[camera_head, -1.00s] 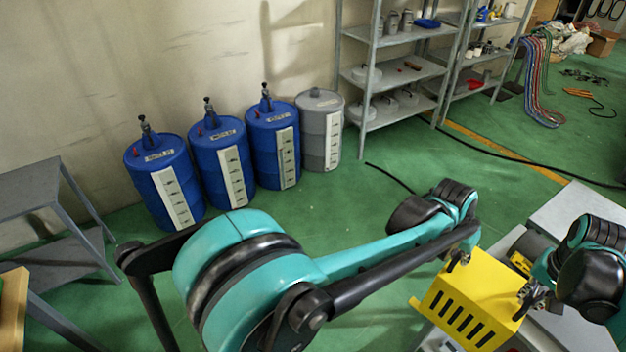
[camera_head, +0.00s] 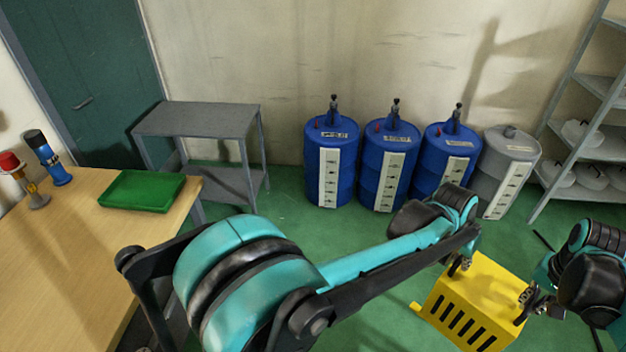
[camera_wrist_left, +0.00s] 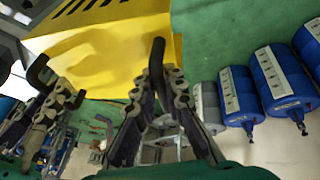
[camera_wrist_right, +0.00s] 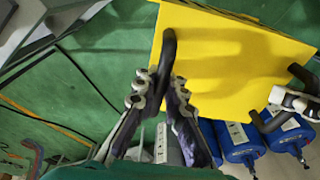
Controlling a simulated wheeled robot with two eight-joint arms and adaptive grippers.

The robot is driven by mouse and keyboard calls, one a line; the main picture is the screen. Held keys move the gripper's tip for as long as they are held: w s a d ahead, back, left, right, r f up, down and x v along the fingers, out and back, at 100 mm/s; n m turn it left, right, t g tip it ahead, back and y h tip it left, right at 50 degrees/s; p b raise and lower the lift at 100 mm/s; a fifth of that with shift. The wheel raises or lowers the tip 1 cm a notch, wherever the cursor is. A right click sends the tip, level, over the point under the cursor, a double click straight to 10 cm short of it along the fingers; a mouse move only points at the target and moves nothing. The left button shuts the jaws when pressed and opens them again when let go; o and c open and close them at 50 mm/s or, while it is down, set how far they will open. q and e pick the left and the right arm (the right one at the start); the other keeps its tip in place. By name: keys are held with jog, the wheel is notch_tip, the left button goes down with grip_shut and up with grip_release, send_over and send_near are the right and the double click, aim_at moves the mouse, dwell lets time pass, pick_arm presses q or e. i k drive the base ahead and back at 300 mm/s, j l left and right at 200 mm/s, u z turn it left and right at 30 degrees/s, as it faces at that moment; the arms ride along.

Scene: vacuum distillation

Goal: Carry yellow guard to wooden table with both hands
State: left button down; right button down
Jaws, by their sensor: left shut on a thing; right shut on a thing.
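The yellow guard (camera_head: 472,303) is a box-like cover with a row of dark slots, held up in the air between my two grippers at the lower right of the head view. My left gripper (camera_head: 459,264) is shut on a black handle at its left side; the left wrist view shows this handle (camera_wrist_left: 157,55) between the fingers. My right gripper (camera_head: 530,299) is shut on the black handle at its right side, seen in the right wrist view (camera_wrist_right: 168,50). The wooden table (camera_head: 75,245) stands at the far left of the head view, apart from the guard.
A green tray (camera_head: 142,190), a blue bottle (camera_head: 48,158) and a red-topped item (camera_head: 22,178) stand on the table. A grey side table (camera_head: 197,122), blue drums (camera_head: 388,165), a grey drum (camera_head: 508,172) and a shelf rack (camera_head: 590,130) line the wall. Green floor lies open between.

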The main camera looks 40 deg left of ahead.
aim_at(26, 323)
jog(key=u, duration=0.5)
jog(key=i+u, duration=0.1)
jog(key=u, duration=0.35)
jog(key=l+u, duration=0.1)
jog(key=u, duration=0.9)
jog(key=l+u, duration=0.15)
jog(key=u, duration=0.35)
jog(key=l+u, duration=0.1)
jog(key=u, duration=0.35)
jog(key=l+u, duration=0.1)
jog(key=u, duration=0.4)
jog(key=l+u, duration=0.1)
jog(key=u, duration=0.4)
jog(key=i+l+u, duration=0.1)
jog(key=u, duration=0.15)
jog(key=i+l+u, duration=0.25)
jog(key=i+l, duration=0.85)
jog(key=i, duration=0.15)
